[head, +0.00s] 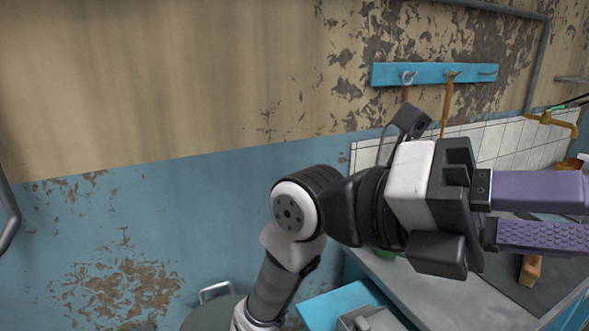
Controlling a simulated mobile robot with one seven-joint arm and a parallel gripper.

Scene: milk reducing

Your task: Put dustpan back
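My gripper (541,213) reaches in from the centre to the right edge. Its two purple fingers are parted, with a visible gap and nothing clearly held between them. The fingers are over the grey counter (440,290). I cannot identify a dustpan for certain. A wooden handle-like piece (530,269) lies on the counter just below the fingers; its other end is hidden behind them. A blue hook rail (435,74) is on the wall above, with wooden handles (447,100) hanging from two of its hooks and their lower parts hidden by my arm.
A brass tap (557,120) is on the tiled wall (500,142) at right. A blue surface (338,304) with a grey metal object (370,320) is at bottom centre. A dark green lid (213,314) with a metal handle is at lower left.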

